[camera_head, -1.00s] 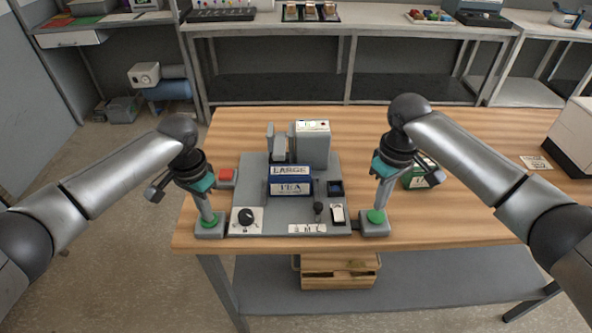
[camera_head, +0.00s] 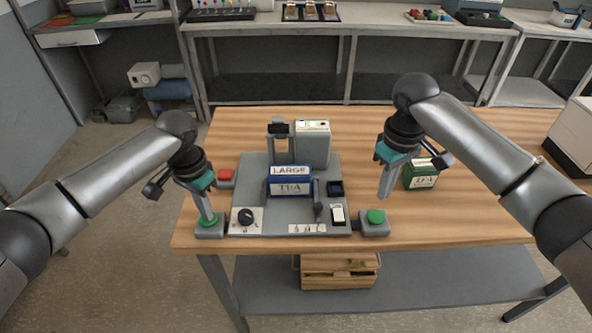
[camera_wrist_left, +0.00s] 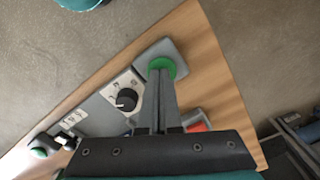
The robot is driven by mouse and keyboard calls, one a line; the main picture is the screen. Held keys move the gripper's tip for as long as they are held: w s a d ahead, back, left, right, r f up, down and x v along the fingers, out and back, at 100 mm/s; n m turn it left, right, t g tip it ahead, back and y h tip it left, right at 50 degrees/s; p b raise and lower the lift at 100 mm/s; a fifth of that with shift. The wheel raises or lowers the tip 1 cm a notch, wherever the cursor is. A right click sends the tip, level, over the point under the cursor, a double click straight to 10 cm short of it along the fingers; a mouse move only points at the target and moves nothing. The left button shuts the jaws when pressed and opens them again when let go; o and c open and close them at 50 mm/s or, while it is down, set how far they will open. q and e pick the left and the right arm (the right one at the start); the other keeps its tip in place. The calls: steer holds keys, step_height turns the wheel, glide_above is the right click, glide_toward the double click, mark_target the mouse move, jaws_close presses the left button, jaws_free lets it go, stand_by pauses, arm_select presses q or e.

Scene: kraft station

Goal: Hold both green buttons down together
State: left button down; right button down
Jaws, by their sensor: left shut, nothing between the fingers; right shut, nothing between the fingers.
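The left green button (camera_head: 208,223) sits on a grey base at the station's front left corner. My left gripper (camera_head: 208,217) is shut and points down with its tips on this button; the left wrist view also shows the tips at the green button (camera_wrist_left: 162,64). The right green button (camera_head: 376,216) is uncovered at the front right corner. My right gripper (camera_head: 384,195) is shut and empty, raised above and slightly behind that button, apart from it. The right button also shows in the left wrist view (camera_wrist_left: 38,153).
The grey station (camera_head: 250,190) holds a blue tea box (camera_head: 290,188), a black knob (camera_head: 245,217), a lever (camera_head: 317,200) and a white switch (camera_head: 338,214). A red button (camera_head: 226,175) is behind the left button. A green tea box (camera_head: 420,175) stands right of my right gripper.

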arm_select(q)
steer(key=shift+w+r, duration=0.1)
steer(key=shift+r, duration=3.05)
